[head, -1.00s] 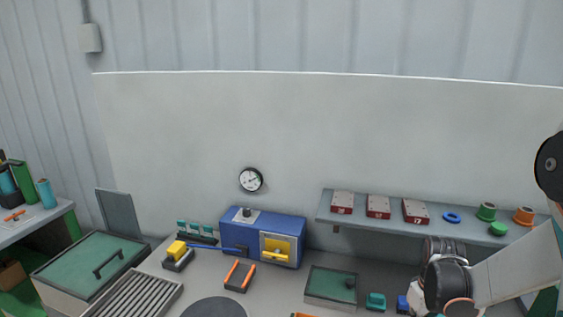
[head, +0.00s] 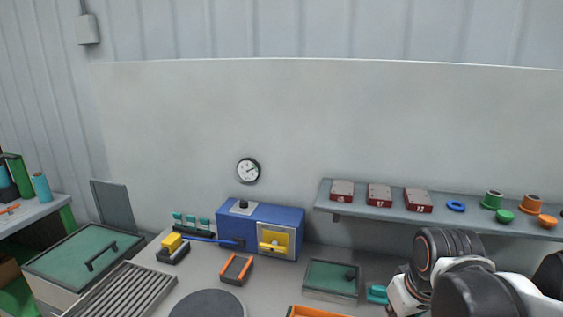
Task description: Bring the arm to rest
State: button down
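My arm (head: 455,270) comes in from the lower right of the head view, with white links and dark joints. It is folded in front of the bench, below the right part of the wall shelf. My gripper does not show in this view, so I cannot see its fingers or whether it holds anything.
A shelf (head: 330,200) on the wall bears red boxes (head: 379,195), a blue ring (head: 456,206) and green and orange spools. Below stand a blue machine (head: 230,222), an orange-edged block (head: 236,269) and a green-lidded box (head: 331,279).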

jog(key=s+a+f+m+t+b, duration=0.1)
jog(key=s+a+m+t+b, duration=0.1)
jog(key=s+a+t+b, duration=0.1)
jog(key=s+a+b, duration=0.1)
jog(key=s+b, duration=0.1)
jog(key=s, duration=0.1)
jog(key=shift+s, duration=0.4)
dwell(1.5)
